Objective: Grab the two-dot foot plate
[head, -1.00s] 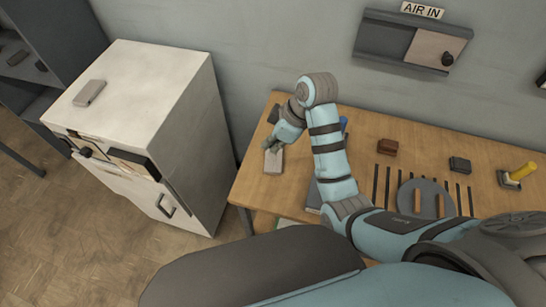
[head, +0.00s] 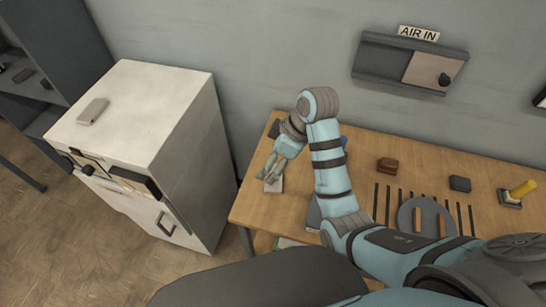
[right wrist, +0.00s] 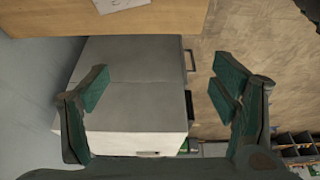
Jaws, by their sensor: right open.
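A pale grey foot plate (head: 275,187) lies flat near the left end of the wooden table; my right gripper partly covers it in the head view. A similar plate (head: 93,111) lies on top of the white cabinet. No dots can be made out on either in the head view. My right gripper (head: 269,174) is open and empty, over the table plate; whether it touches is unclear. In the right wrist view its fingers (right wrist: 163,87) are wide apart, and a pale plate with faint marks (right wrist: 122,4) is cut off at the top edge. My left gripper is out of view.
The white cabinet (head: 185,185) stands left of the table (head: 262,211), close to its end. A brown block (head: 387,165), a dark block (head: 459,184), dark rods and a yellow-handled item (head: 522,189) lie farther right. My right arm crosses the table.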

